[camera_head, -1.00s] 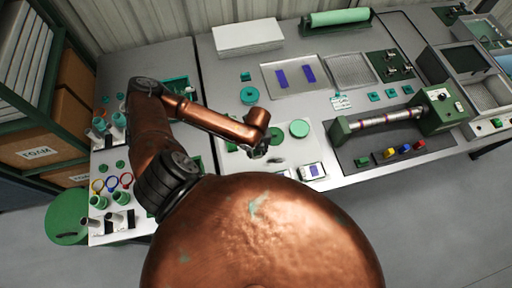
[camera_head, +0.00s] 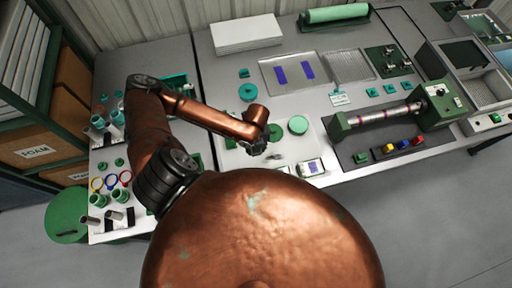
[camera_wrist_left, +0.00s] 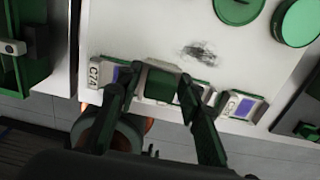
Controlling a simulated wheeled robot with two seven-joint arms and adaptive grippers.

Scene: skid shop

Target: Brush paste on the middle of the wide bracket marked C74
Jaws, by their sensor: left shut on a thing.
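A plate marked C74 (camera_wrist_left: 95,71) lies at the left in the left wrist view, with a purple patch beside the marking, partly behind a finger. A second purple-patched plate (camera_wrist_left: 241,105) lies to the right; its marking is not readable. One such plate (camera_head: 311,168) shows at the board's front edge in the head view. My left gripper (camera_head: 258,147) is over the white board. In the left wrist view, my left gripper (camera_wrist_left: 160,97) is shut on a dark green block-like thing (camera_wrist_left: 160,83); whether this is the brush I cannot tell. My right gripper is not in view.
The white board (camera_wrist_left: 150,25) has a dark smear (camera_wrist_left: 200,53) and round green lids (camera_wrist_left: 298,22). A metal tray (camera_head: 293,88) with two purple strips lies behind. A green-ended roller device (camera_head: 385,117) stands right. Rings and cups (camera_head: 98,200) crowd the left bench.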

